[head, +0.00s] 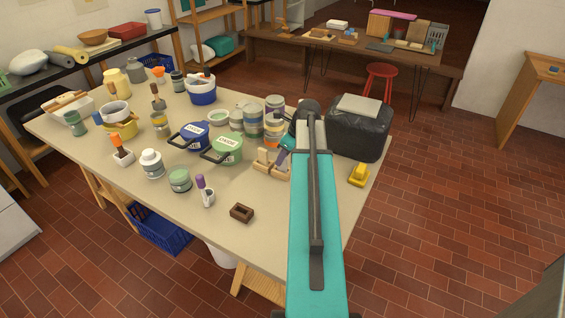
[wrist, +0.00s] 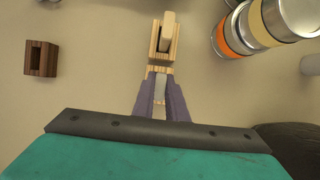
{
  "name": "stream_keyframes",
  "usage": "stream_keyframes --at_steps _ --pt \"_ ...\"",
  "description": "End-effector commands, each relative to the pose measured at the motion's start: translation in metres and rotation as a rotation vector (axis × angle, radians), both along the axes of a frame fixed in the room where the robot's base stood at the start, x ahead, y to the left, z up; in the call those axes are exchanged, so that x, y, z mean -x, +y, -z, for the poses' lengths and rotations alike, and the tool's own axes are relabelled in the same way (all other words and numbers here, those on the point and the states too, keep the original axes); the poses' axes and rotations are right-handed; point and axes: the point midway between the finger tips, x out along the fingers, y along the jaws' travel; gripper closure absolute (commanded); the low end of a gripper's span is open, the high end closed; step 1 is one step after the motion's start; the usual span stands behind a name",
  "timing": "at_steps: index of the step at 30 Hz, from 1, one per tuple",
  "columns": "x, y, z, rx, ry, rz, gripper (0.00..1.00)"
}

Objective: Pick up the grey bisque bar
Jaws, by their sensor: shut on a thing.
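Just beyond the fingertips is a light wooden stand (wrist: 165,42) with an upright piece. In the head view my gripper (head: 281,160) is low at the right part of the table, beside the wooden stand (head: 268,167). The bar cannot be made out there. I cannot tell whether the bar touches the stand.
A small dark wooden block with a hollow (head: 241,213) lies near the front edge. Stacked tins (head: 253,122) stand behind the stand, lidded green (head: 228,150) and blue pots to its left. A black-covered box (head: 358,135) and a yellow object (head: 358,175) are at right.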

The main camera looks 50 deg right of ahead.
Motion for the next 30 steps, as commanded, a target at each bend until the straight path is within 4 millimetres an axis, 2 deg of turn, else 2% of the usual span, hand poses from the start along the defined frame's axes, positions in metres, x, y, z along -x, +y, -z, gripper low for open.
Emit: stream_keyframes --at_steps 8,20,30 --pt "0.000 0.000 -0.007 0.001 0.000 0.000 1.00" --pt "0.000 0.000 -0.036 0.002 -0.002 0.000 1.00" --pt "0.051 0.009 -0.038 0.001 -0.001 0.003 1.00"
